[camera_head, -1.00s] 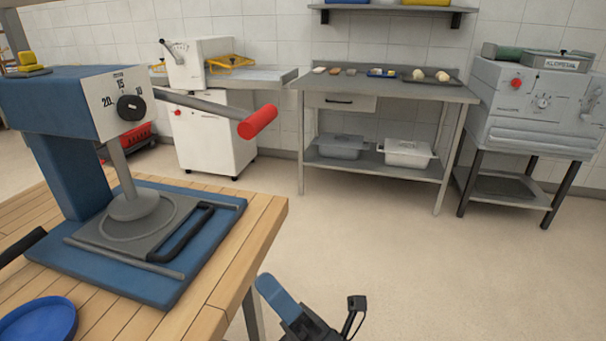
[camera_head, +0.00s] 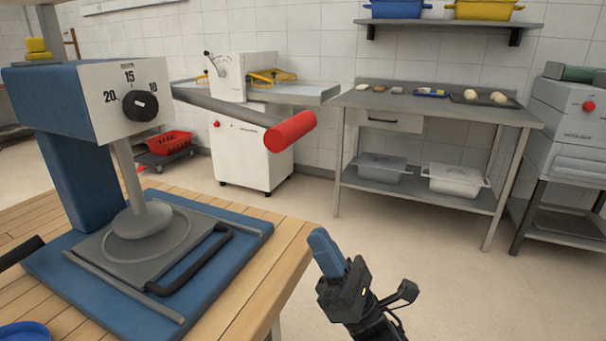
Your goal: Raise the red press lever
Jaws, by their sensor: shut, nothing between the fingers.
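The press (camera_head: 62,135) is blue with a white dial face and stands on a wooden table at the left. Its lever (camera_head: 221,104) is a grey bar that sticks out to the right and slopes slightly down, ending in a red grip (camera_head: 290,131). My gripper (camera_head: 322,243) is at the lower middle, below and a little right of the red grip, and apart from it. Its blue fingers are together, pointing up, with nothing held. The press's round plunger foot (camera_head: 142,220) is down at the grey plate on the blue base.
The wooden table (camera_head: 262,275) has its right edge close to my gripper. A white machine (camera_head: 251,160) and a red crate (camera_head: 170,143) stand behind the press. A steel table (camera_head: 440,111) and an oven (camera_head: 570,140) are farther back. The floor between is clear.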

